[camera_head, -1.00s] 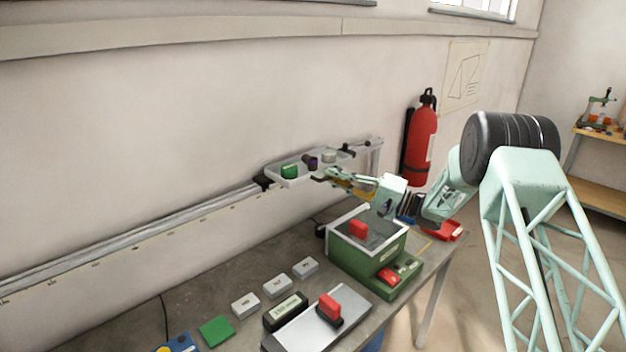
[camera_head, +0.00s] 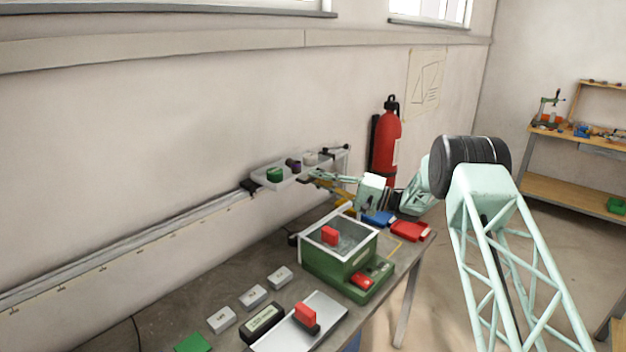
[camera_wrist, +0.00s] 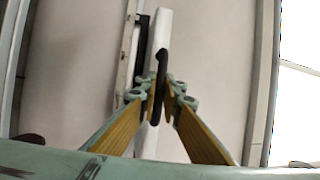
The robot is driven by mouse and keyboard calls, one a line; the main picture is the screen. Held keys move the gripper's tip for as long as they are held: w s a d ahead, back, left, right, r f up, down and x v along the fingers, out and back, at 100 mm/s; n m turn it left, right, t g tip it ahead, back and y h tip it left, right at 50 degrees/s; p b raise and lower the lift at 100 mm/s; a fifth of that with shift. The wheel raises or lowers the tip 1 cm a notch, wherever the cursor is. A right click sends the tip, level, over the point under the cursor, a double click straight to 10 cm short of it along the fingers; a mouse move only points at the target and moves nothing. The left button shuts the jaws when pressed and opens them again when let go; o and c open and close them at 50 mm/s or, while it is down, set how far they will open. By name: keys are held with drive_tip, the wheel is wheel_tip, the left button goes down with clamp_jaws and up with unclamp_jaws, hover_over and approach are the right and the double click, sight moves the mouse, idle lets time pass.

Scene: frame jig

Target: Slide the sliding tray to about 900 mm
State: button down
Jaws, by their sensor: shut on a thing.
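The sliding tray (camera_head: 262,184), a shallow pale tray, sits on the long wall rail (camera_head: 120,252) near the rail's far right end. It carries a green block (camera_head: 274,174), a dark purple piece and a whitish piece. My gripper (camera_head: 316,176) is at the tray's front right side. In the wrist view, my gripper (camera_wrist: 161,92) is shut on a black handle (camera_wrist: 162,62) between its yellow-padded fingers. The pale tray edge runs behind the handle. The rail's scale marks are too small to read.
Below the rail, the workbench (camera_head: 190,310) holds a green box (camera_head: 330,268) with a white rim, several small white blocks and a grey plate with a red handle. Blue and red bins (camera_head: 410,231) lie near my arm. A fire extinguisher (camera_head: 386,145) hangs on the wall beyond.

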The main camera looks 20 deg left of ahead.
drive_tip(key=shift+r, duration=0.1)
drive_tip(key=c, duration=2.8)
unclamp_jaws()
drive_tip(key=shift+v, duration=6)
drive_tip(key=shift+r, duration=0.1)
